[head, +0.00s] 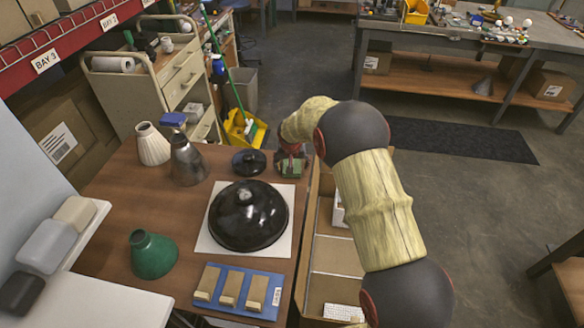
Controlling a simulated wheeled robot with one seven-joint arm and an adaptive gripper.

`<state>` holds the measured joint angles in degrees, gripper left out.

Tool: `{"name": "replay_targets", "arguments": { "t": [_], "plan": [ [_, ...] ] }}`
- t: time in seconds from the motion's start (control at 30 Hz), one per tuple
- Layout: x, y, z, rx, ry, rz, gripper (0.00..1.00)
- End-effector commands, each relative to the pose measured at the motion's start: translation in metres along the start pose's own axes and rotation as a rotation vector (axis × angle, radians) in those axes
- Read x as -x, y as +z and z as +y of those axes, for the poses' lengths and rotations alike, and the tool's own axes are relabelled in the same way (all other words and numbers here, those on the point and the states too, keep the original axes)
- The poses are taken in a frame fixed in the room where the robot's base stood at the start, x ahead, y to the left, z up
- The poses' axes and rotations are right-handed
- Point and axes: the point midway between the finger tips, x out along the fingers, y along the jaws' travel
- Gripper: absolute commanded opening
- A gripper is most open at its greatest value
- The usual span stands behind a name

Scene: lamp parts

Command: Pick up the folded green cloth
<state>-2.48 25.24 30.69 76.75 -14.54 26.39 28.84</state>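The folded green cloth (291,169) is a small green bundle at the far right edge of the brown table, right of a small black round lid-like part. My gripper (291,155) is at the cloth, pointing down over it from the far side, and covers part of it. The fingers are small in the head view and partly hidden. I cannot tell whether they are closed on the cloth or just around it, or whether the cloth touches the table.
On the brown table (190,215) stand a black dome shade (247,217) on a white sheet, a black round part (249,162), a dark metal shade (187,162), a cream shade (153,146), a green shade (152,255) and a blue tray (238,291). An open carton (333,255) adjoins the right edge.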

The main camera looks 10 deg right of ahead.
Motion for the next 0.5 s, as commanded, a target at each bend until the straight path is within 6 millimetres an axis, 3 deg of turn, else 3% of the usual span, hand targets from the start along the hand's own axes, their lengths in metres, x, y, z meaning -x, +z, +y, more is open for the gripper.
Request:
{"name": "replay_targets", "arguments": {
  "t": [0.5],
  "plan": [
    [-0.0027,0.0034,0.0018,0.001,0.003,-0.007,0.38]
  ]
}}
